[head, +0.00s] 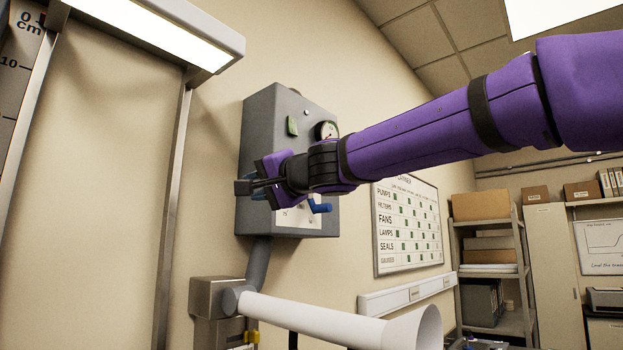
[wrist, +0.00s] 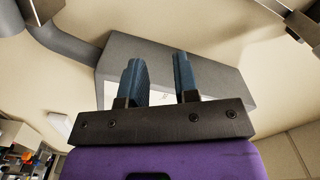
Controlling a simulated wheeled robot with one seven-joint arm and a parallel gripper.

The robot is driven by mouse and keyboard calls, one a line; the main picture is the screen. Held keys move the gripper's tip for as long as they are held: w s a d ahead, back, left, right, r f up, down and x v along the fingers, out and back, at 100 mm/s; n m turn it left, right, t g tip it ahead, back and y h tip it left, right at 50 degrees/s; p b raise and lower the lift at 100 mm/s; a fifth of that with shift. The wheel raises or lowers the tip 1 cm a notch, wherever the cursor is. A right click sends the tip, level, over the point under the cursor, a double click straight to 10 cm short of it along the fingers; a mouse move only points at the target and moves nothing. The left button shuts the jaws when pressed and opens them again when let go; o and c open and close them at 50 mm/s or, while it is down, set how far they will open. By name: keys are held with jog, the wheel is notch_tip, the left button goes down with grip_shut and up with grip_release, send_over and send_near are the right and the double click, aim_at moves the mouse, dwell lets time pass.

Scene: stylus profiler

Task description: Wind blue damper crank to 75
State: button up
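The grey wall box (head: 262,125) carries a blue crank (head: 319,206), of which only a short part shows below my gripper in the head view. My wrist hides the rest of the crank and most of the white panel (head: 296,219) behind it, so its reading cannot be seen. My gripper (head: 246,187) is in front of the box, pointing left. In the wrist view my gripper (wrist: 160,78) has its two blue-grey fingers apart, with nothing between them. The grey box (wrist: 220,78) lies beyond the fingers, and the crank cannot be made out there.
A round gauge (head: 326,131) and a green part (head: 292,126) sit on the box's upper front. A grey pipe (head: 258,262) runs below it, near a white horn-shaped duct (head: 325,318). A metal frame with a lamp (head: 160,35) stands left. A chart board (head: 407,226) hangs right.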

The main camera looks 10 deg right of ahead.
jog(key=shift+s+a+r, duration=0.2)
jog(key=shift+a+r, duration=0.1)
jog(key=shift+r, duration=0.05)
jog(key=o, duration=0.5)
jog(key=v, duration=0.8)
dwell(0.5)
jog(key=v, duration=1.1)
